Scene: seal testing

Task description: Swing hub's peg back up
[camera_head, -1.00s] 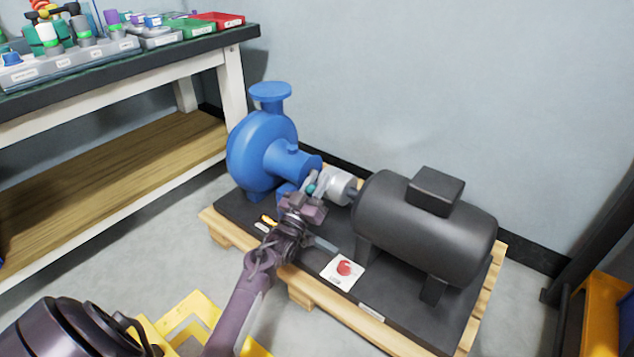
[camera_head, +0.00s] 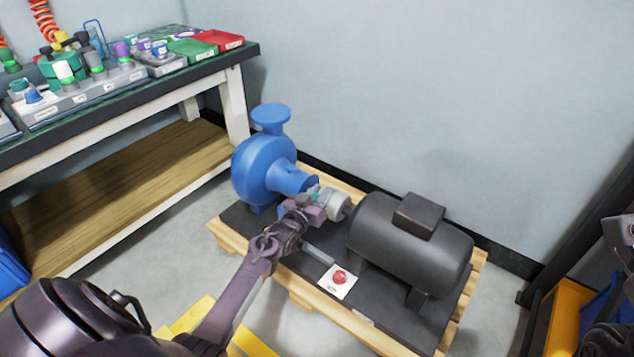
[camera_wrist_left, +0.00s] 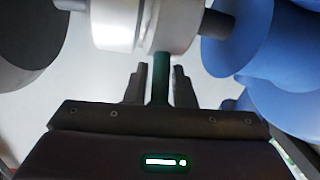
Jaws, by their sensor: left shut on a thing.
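The hub is a silver-grey collar (camera_head: 335,204) on the shaft between the blue pump (camera_head: 265,168) and the dark grey motor (camera_head: 405,245). It fills the top of the left wrist view (camera_wrist_left: 150,25). A dark green peg (camera_wrist_left: 161,78) reaches from the hub down between the fingers of my left gripper (camera_wrist_left: 160,88). In the head view my left gripper (camera_head: 318,203) is at the hub's pump side, shut on the peg. The peg is mostly hidden there by the gripper. My right gripper is not clearly seen; only dark parts of mine show at the right edge.
The pump and motor stand on a black base on a wooden pallet (camera_head: 300,297). A red button (camera_head: 340,277) on a white plate lies in front of the motor. A workbench (camera_head: 160,87) with trays and parts stands at left. An orange bin (camera_head: 560,315) is at right.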

